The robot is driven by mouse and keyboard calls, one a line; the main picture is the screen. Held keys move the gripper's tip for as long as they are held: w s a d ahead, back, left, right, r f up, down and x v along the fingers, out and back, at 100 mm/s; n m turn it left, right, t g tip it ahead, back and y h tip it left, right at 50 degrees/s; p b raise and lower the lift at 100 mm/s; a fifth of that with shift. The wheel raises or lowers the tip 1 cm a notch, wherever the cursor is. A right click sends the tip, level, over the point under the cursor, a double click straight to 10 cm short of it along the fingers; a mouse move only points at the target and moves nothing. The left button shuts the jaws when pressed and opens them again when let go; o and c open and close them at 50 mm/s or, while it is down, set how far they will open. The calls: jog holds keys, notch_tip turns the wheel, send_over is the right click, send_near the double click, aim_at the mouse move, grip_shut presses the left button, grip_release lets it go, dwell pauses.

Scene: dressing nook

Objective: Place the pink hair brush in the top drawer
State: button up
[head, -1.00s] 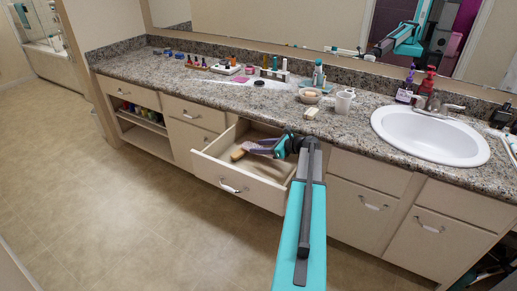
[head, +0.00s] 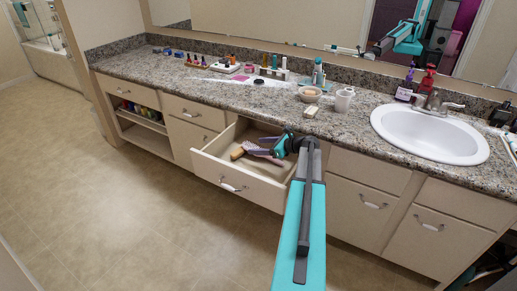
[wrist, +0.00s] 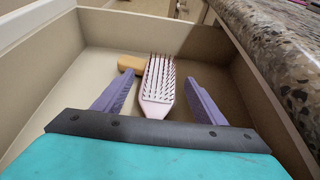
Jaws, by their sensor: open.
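The pink hair brush (wrist: 156,88) lies in the open top drawer, bristles up, its narrow end toward my gripper. In the head view the brush (head: 256,149) shows beside the purple fingers. My gripper (wrist: 159,98) is open, with one finger on each side of the brush and a visible gap to each. The brush's near end is partly hidden by the gripper body.
A wooden object (wrist: 130,63) lies in the drawer against the brush's far left side. The granite counter (wrist: 288,62) rises close on the right. The floor in front is clear.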

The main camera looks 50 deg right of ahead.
jog(key=shift+r, duration=0.25)
jog(key=shift+s+d+r, duration=0.1)
jog(key=shift+s+r, duration=0.1)
jog(key=shift+s, duration=0.15)
jog(key=v, duration=1.1)
jog(key=shift+s+p, duration=0.1)
jog(key=shift+p, duration=0.25)
jog(key=shift+r, duration=0.15)
